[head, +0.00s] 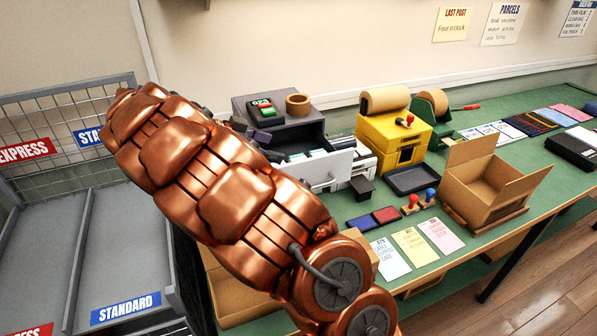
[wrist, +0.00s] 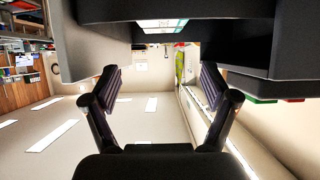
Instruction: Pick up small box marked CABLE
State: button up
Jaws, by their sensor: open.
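No box with a readable CABLE mark shows in either view. My gripper (wrist: 162,88) is open in the wrist view, with its two dark fingers apart and nothing between them. In the head view my copper arm crosses the left and middle of the picture and hides part of the bench. The gripper is mostly hidden there, at the arm's far end near a dark grey machine (head: 317,128). An open cardboard box (head: 483,203) stands on the green bench (head: 449,262); I see no CABLE mark on it.
A yellow dispenser (head: 393,132) and a black tray (head: 412,179) stand mid-bench. Stamps, ink pads and paper cards (head: 415,247) lie along the front. Metal bins marked STANDARD (head: 127,307) and EXPRESS stand at the left. Dark surfaces (wrist: 250,40) lie close at the top of the wrist view.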

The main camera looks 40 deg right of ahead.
aim_at(294, 159)
notch_tip(294, 159, down, 3)
jog(key=shift+f+b, duration=0.15)
jog(key=shift+b, duration=1.1)
jog(key=shift+d+r+p+x, duration=0.15)
jog(key=shift+p+x, duration=0.55)
jog(key=shift+x, duration=0.45)
jog(key=shift+d+r+p+x, duration=0.15)
jog(key=shift+p+x, duration=0.6)
jog(key=shift+x, duration=0.4)
jog(key=shift+r+p+x, duration=0.1)
jog(key=shift+p+x, duration=0.6)
jog(key=shift+x, duration=0.45)
jog(key=shift+w+d+f, duration=0.1)
jog(key=shift+d+f, duration=0.25)
jog(key=c, duration=0.9)
jog(key=shift+r, duration=0.1)
